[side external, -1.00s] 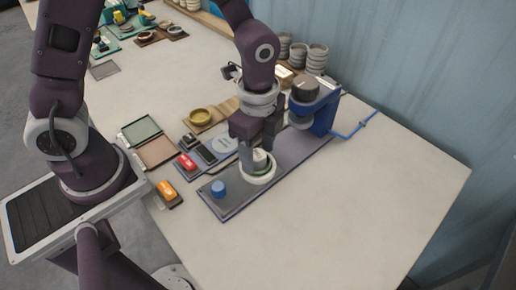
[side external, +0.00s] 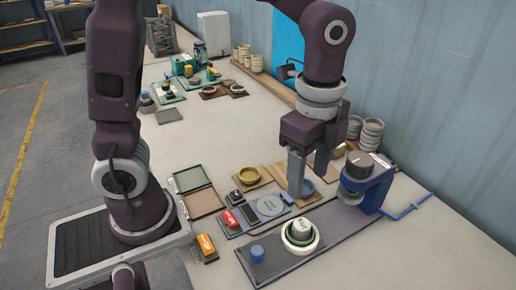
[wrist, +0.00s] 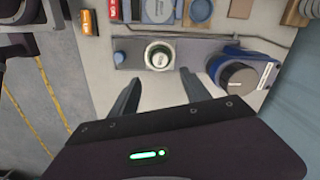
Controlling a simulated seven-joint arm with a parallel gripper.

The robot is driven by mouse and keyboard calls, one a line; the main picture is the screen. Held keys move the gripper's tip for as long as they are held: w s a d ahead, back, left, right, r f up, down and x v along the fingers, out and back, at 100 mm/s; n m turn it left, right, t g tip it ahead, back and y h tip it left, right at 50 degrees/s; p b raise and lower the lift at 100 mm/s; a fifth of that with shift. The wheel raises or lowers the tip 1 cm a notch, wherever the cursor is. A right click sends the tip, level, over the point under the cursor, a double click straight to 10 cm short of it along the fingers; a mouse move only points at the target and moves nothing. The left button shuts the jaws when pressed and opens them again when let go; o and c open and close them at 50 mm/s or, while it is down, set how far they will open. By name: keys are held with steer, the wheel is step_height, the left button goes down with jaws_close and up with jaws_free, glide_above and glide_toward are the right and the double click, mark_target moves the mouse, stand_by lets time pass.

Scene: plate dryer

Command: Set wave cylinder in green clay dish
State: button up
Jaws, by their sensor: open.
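A pale cylinder (side external: 301,230) with dark marking on its top sits inside a round dish (side external: 288,245) with a white outer rim and green inside. The dish rests on the long dark grey board. In the wrist view the cylinder (wrist: 159,57) stands within the dish's ring, roughly centred and seemingly upright. My gripper (side external: 309,182) is above and behind the dish, apart from it. Its fingers are spread with nothing between them. In the wrist view my gripper (wrist: 160,82) shows both fingertips apart, below the dish in the picture.
A blue machine (side external: 376,193) with a dark round top stands at the board's right end. A blue knob (side external: 257,253) is at its left end. The table's front right is clear.

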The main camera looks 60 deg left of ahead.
steer(key=s+a+r+n+t, duration=0.2)
steer(key=s+a+r+n, duration=0.1)
steer(key=s+n, duration=0.3)
steer(key=s+a+r+n+t, duration=0.3)
steer(key=s+a+n, duration=0.3)
steer(key=n, duration=0.3)
steer(key=shift+s+r, duration=0.35)
steer(key=shift+s, duration=0.25)
steer(key=shift+a, duration=0.1)
